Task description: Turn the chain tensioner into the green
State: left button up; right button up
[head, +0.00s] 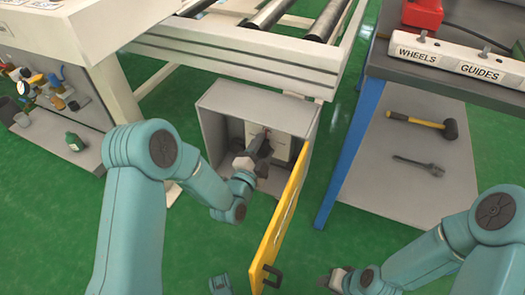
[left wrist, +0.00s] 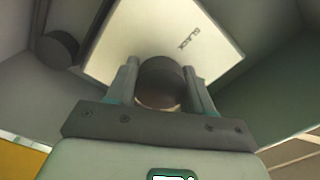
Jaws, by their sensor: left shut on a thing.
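The grey box (head: 222,128) stands open under the conveyor frame, with a pale panel (head: 284,146) inside. The panel also shows in the wrist view (left wrist: 115,45), with upside-down lettering that seems to read "SLACK". My left gripper (head: 263,148) reaches into the box. In the left wrist view its fingers (left wrist: 160,85) are shut on a dark round knob (left wrist: 160,75), the chain tensioner's. I cannot see a green zone; the knob and gripper hide part of the panel. My right gripper (head: 335,280) is low at the bottom, away from the box, its jaws unclear.
The box's yellow door (head: 281,225) hangs open to the right of my left arm. A workbench (head: 350,150) with blue legs, a hammer (head: 423,122) and a wrench (head: 418,165) stands right. A shelf (head: 85,150) with bottles is left. Green floor is free between.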

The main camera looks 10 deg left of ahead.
jog(key=shift+w+f, duration=0.15)
jog(key=shift+f, duration=0.05)
dwell(0.4)
pick_arm(q)
jog(key=o, duration=1)
jog(key=shift+s, duration=0.1)
jog(key=s+a+p, duration=0.1)
jog(key=s, duration=0.4)
jog(key=s+a+p, duration=0.1)
jog(key=s+p, duration=0.1)
jog(key=s, duration=0.3)
jog(key=s+a+p, duration=0.1)
jog(key=s+p, duration=0.1)
jog(key=s, duration=0.3)
jog(key=shift+s, duration=0.4)
pick_arm(e)
notch_tip(320, 180, up, 5)
jog(key=s, duration=0.2)
jog(key=shift+s+a+r+g, duration=0.2)
jog(key=shift+s+a+g, duration=0.05)
jog(key=shift+a+g, duration=0.2)
pick_arm(q)
jog(key=shift+s+a, duration=0.1)
pick_arm(e)
jog(key=shift+s, duration=0.1)
